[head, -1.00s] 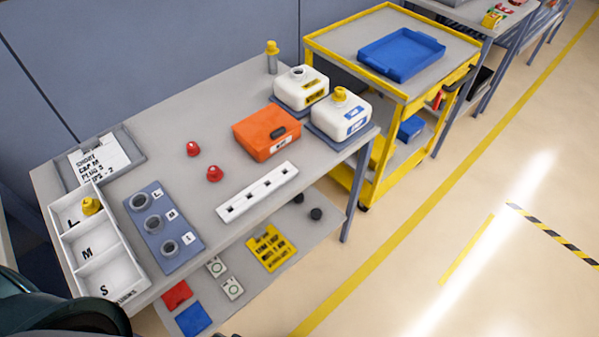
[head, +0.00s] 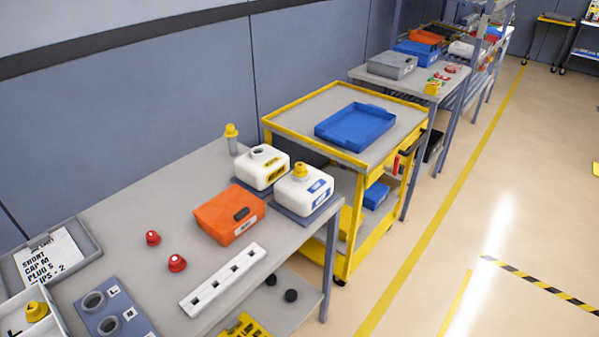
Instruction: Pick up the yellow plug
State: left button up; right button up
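A yellow plug-like piece (head: 36,311) sits in the top compartment of the white divided tray (head: 52,308) at the lower left, partly cut off by the picture's edge. A second yellow piece (head: 231,130) tops a grey post at the back of the table. A third yellow cap (head: 300,170) sits on the right white container (head: 304,190). I cannot tell from the view which of these is the plug named. Neither of my grippers is in view.
The grey table (head: 190,172) also holds two red caps (head: 153,238), an orange box (head: 229,214), a white slotted strip (head: 223,279), a blue-grey ring plate (head: 122,324) and a clipboard (head: 62,262). A yellow cart (head: 277,114) with a blue tray (head: 355,126) stands beyond.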

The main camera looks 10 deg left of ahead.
aim_at(301, 170)
jog(key=i+l+u, duration=0.2)
jog(key=u, duration=0.2)
jog(key=i+l+u, duration=0.15)
jog(key=u, duration=0.25)
jog(key=l+u, duration=0.4)
jog(key=i, duration=0.05)
